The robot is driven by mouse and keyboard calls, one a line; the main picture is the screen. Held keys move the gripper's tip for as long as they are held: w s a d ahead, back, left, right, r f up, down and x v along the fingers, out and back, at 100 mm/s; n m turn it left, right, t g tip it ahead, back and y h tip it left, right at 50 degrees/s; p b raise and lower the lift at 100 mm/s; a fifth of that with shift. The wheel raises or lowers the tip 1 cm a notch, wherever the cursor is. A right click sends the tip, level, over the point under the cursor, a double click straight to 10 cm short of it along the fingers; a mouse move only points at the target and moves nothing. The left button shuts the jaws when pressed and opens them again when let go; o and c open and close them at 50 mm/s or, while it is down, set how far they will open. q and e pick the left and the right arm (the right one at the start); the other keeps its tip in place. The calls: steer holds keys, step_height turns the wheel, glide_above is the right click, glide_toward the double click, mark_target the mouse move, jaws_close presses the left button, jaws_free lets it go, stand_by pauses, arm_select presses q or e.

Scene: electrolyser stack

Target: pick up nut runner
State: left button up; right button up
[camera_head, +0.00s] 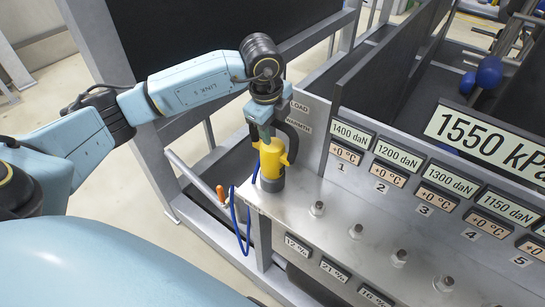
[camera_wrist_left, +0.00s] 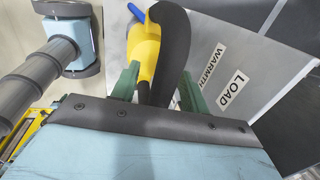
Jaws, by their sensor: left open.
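The nut runner (camera_head: 271,160) is yellow with a dark base and a black handle, and stands upright at the left corner of the steel bench top. A blue hose hangs from it over the bench edge. My left gripper (camera_head: 266,133) is directly above and at its upper part, jaws open. In the left wrist view the black and yellow nut runner (camera_wrist_left: 170,50) reaches down between the two green fingers of my left gripper (camera_wrist_left: 158,85), with the handle between them. Whether a finger touches it I cannot tell. My right gripper is out of view.
The bench top (camera_head: 330,222) carries a row of bolt heads (camera_head: 317,208). Behind it rises a panel with numbered load and temperature displays (camera_head: 398,156) and a large 1550 kPa sign (camera_head: 490,135). A rail with an orange-handled item (camera_head: 221,192) is left of the bench.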

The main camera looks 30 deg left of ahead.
arm_select(q)
steer(key=shift+f, duration=0.15)
jaws_close()
stand_by(0.4)
stand_by(1.0)
